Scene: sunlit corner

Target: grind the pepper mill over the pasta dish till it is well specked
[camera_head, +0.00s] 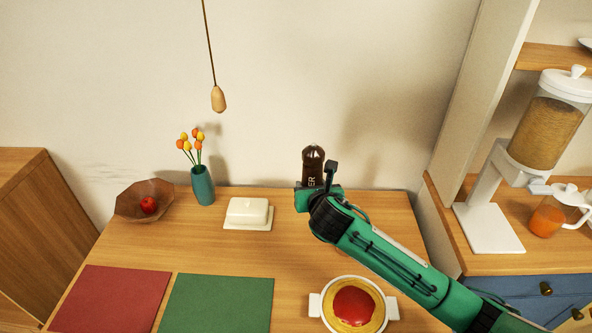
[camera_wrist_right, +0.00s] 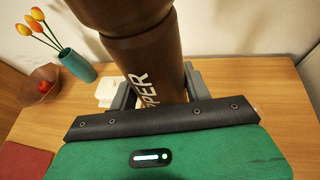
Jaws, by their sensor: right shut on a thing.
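The dark brown pepper mill (camera_head: 313,164) stands upright in my right gripper (camera_head: 314,186) near the back of the table. In the right wrist view the mill (camera_wrist_right: 145,62) fills the space between the two grey fingers, with part of its white lettering showing. My right gripper is shut on it. The pasta dish (camera_head: 314,304) is a white two-handled bowl at the table's front, with red sauce (camera_head: 354,305) over yellow pasta. It lies in front of the gripper and mill, apart from them. I see no clear pepper specks on the sauce. My left gripper is out of view.
A white butter dish (camera_head: 247,212), a teal vase (camera_head: 202,185) with flowers and a wooden bowl (camera_head: 130,204) with a red fruit stand at the back left. Red (camera_head: 110,298) and green (camera_head: 218,303) mats lie in front. A wooden pendant (camera_head: 218,99) hangs above.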

